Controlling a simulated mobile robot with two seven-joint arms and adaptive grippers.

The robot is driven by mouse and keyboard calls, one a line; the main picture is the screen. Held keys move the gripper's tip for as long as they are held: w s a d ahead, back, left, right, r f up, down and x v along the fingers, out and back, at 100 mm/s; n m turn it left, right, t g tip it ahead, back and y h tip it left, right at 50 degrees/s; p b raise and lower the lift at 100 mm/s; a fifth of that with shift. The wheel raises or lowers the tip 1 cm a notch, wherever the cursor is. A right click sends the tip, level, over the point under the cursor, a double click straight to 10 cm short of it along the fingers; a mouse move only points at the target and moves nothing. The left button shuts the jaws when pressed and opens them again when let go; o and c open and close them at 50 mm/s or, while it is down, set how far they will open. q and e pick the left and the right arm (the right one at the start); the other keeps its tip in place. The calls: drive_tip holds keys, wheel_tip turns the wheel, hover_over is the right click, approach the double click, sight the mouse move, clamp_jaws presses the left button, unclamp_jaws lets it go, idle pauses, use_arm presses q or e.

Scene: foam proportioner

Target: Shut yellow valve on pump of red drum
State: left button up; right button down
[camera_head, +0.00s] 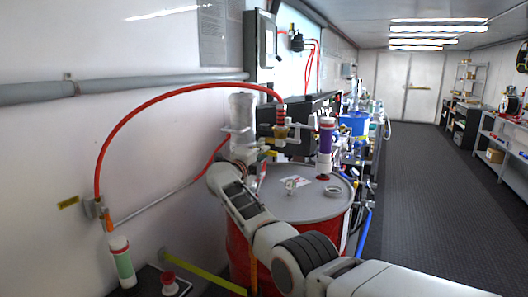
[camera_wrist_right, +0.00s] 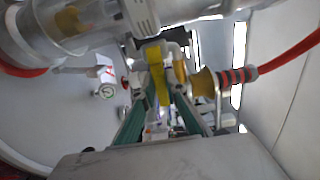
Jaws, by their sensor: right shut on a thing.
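The red drum (camera_head: 328,238) stands in the lower middle of the head view, with a grey lid (camera_head: 312,207). Pump parts stand above the lid, partly hidden by my right arm. A brass fitting (camera_head: 281,132) there joins a red hose; the fitting also shows in the right wrist view (camera_wrist_right: 203,82). In that view the yellow valve handle (camera_wrist_right: 157,72) lies between the green-padded fingers of my right gripper (camera_wrist_right: 160,92), which is shut on it. In the head view the right fingers are too small and covered to make out. My left gripper is not in view.
The red hose (camera_head: 175,94) arches from the wall to the fitting. A purple and white cylinder (camera_head: 325,145) stands behind the lid. A green and white bottle (camera_head: 122,262) is at lower left. The dark aisle floor (camera_head: 425,200) at right is clear.

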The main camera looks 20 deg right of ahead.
drive_tip(key=shift+r+n, duration=0.1)
drive_tip(key=shift+n, duration=0.2)
idle(0.4)
drive_tip(key=c, duration=2.3)
unclamp_jaws()
